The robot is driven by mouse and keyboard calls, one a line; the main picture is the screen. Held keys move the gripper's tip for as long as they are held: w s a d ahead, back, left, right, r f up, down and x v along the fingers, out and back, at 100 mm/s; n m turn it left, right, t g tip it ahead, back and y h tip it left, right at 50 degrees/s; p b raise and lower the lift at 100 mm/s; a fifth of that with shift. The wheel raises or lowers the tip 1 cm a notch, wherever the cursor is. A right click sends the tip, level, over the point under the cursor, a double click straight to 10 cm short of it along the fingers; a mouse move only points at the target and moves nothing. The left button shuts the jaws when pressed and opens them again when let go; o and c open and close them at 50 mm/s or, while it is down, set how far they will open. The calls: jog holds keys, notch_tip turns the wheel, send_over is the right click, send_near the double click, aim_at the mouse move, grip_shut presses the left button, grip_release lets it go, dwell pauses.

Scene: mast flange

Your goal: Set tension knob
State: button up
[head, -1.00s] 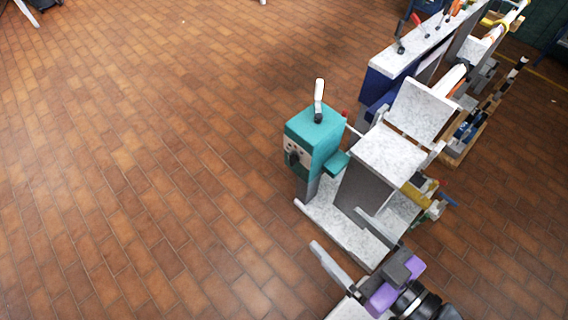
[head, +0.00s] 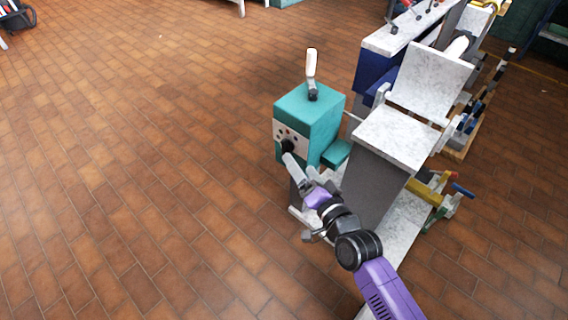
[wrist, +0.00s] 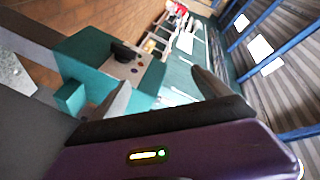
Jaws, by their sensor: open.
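A black knob (head: 288,146) sits on the pale panel (head: 291,134) on the front of a teal box (head: 318,106). In the wrist view the knob (wrist: 125,52) shows on the box's panel, with small coloured dots beside it. My gripper (head: 300,167) is open, just in front of and below the knob in the head view. In the wrist view my gripper's fingers (wrist: 160,79) stand apart with nothing between them. The knob lies beyond the left fingertip. I cannot tell whether a finger touches the box.
A white-handled lever (head: 312,70) stands on top of the teal box. To its right is a machine with marble-patterned plates (head: 397,137) and a grey side. A yellow cylinder (head: 425,191) is low at the right. The tiled floor (head: 120,150) at left is clear.

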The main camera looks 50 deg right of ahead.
aim_at(285, 149)
jog(key=w+d+f+m+b, duration=0.1)
jog(key=w+d+f+m, duration=0.1)
jog(key=w, duration=0.3)
jog(key=w+d+f+m+b, duration=0.2)
jog(key=w+d+f, duration=0.1)
jog(key=w+f, duration=0.1)
jog(key=w+d+f+m+b, duration=0.2)
jog(key=w+d+f+m, duration=0.1)
jog(key=w+f, duration=0.1)
jog(key=shift+w+d+f+g, duration=0.1)
jog(key=shift+w+d+g, duration=0.05)
jog(key=shift+w, duration=0.25)
jog(key=shift+w+d+f+g, duration=0.1)
jog(key=shift+w+g, duration=0.05)
jog(key=shift+w, duration=0.25)
jog(key=c, duration=1.4)
